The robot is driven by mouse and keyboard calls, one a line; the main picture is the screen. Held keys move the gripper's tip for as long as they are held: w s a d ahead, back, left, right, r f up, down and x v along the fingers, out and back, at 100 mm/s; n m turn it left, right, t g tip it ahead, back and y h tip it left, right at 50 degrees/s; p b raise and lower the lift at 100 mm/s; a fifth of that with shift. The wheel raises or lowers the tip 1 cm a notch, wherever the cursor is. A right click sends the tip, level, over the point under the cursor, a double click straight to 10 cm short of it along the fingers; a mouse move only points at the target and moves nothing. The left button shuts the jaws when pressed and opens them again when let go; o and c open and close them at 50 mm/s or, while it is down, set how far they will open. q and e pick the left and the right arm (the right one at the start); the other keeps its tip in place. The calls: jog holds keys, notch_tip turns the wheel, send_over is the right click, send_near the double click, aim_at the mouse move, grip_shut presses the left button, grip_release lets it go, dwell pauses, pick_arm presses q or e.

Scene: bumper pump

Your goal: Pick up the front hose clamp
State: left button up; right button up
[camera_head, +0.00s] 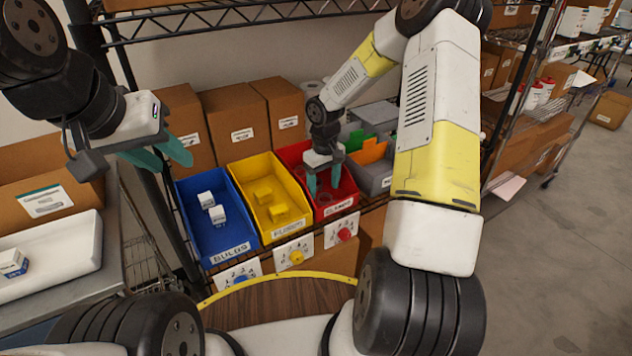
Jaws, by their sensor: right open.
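The red bin (350,195) stands at the right of the coloured bins. A small dark ring, likely the front hose clamp (325,198), shows faintly low in its front part. My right gripper (324,186) points down into the red bin with its teal fingers apart, just over this ring. I cannot tell whether the fingertips touch it. The gripper and the bin's walls hide part of the bin's inside. My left gripper (164,157) is held up at the left, its fingers apart and empty, away from the bins.
A yellow bin (239,176) with yellow items and a blue bin (186,212) with small white boxes stand left of the red bin. A grey bin (372,182) is close on its right. Cardboard boxes (236,117) stand behind. A white tray (60,270) lies at far left.

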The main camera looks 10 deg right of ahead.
aim_at(326, 200)
jog(key=shift+d+f, duration=0.1)
jog(key=shift+f, duration=1.3)
jog(key=c, duration=1.4)
